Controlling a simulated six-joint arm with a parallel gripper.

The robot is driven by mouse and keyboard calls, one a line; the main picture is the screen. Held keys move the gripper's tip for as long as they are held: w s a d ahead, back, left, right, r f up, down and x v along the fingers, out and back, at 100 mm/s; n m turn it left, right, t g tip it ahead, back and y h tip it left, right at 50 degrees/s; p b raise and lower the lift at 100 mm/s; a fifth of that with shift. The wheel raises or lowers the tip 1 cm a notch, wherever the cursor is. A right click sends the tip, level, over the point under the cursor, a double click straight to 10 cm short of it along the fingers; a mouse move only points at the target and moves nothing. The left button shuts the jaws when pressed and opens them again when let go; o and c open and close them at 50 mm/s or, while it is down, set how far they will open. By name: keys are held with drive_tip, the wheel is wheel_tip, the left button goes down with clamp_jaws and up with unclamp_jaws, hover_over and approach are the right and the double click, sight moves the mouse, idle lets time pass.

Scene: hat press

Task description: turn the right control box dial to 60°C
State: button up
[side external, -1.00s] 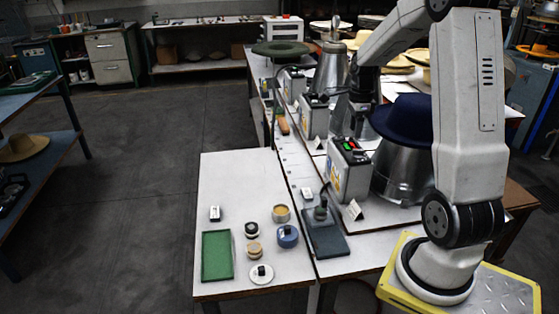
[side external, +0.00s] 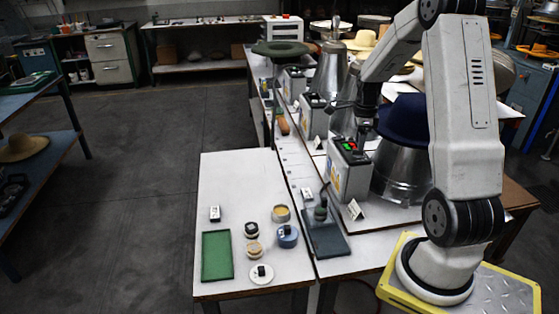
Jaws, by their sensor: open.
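The rightmost, nearest grey control box (side external: 338,183) stands on the bench, with red and green lit parts on its top panel. A label is on its left face. My gripper (side external: 362,137) points down at the back right of this box's top panel. It is open and I see nothing held in it. The dial and its marks are too small or hidden to read. I cannot tell whether the fingertips touch the box or the dial.
A metal hat form (side external: 400,172) with a navy hat (side external: 404,120) stands close to the right of the box. Two more control boxes (side external: 311,116) (side external: 292,85) stand farther back. A small white card (side external: 355,209) is in front. The left table holds a green tray (side external: 217,256) and several small jars.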

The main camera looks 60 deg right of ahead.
sight(358, 153)
drive_tip(key=shift+f, duration=1.35)
clamp_jaws()
